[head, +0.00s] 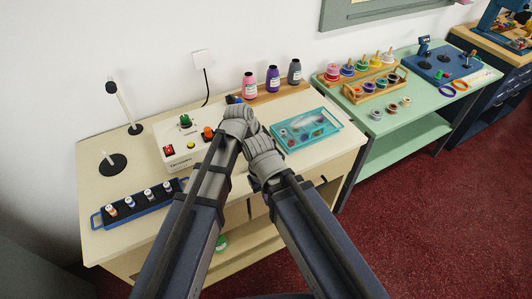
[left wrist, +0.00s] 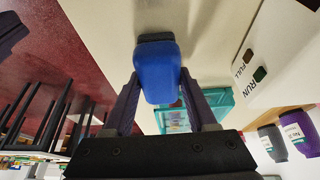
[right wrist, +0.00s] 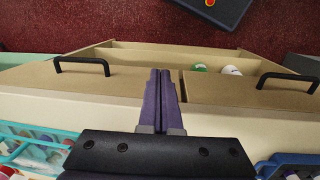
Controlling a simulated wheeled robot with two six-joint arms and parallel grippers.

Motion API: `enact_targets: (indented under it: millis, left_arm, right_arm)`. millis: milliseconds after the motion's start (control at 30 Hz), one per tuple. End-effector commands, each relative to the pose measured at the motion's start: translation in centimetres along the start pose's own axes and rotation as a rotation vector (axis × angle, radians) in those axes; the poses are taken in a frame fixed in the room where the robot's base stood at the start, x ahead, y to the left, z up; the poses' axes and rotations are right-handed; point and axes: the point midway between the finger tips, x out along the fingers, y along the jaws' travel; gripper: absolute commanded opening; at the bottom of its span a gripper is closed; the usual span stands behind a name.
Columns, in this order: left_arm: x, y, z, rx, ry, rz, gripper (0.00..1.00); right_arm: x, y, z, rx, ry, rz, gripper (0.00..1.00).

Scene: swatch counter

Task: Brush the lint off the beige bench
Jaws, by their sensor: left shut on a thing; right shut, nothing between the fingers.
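The beige bench (head: 150,170) stands in front of me, its bare top also in the left wrist view (left wrist: 105,30). My left gripper (left wrist: 158,85) is shut on a blue block-like thing (left wrist: 157,72) with a dark end, perhaps the brush. I can make out no lint.
A control box (head: 180,157) stands left of my arms, a teal tray (head: 332,128) to their right. A blue rack (head: 130,213) with several spools lies at the left front. Bottles (head: 250,86) line the back on a wooden strip. A green table (head: 420,122) adjoins on the right.

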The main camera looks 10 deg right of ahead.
Motion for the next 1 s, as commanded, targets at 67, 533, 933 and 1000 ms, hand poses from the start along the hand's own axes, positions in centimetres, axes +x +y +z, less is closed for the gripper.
enact_targets:
  millis: [67,533,933,1000]
  left_arm:
    - [0.0,0.2,0.3,0.001,-0.005,0.004,0.05]
    - [-1.5,0.1,3.3,-0.001,-0.006,0.002,0.05]
    - [-1.8,0.1,4.2,0.0,-0.004,0.002,0.05]
    - [-2.0,0.1,4.7,-0.001,-0.003,0.002,0.05]
  right_arm:
    - [0.1,0.0,0.0,0.0,0.0,0.0,0.0]
    - [-0.1,0.0,0.0,0.0,0.0,0.0,0.0]
    - [-0.1,0.0,0.0,0.0,0.0,0.0,0.0]
    - [0.0,0.0,0.0,0.0,0.0,0.0,0.0]
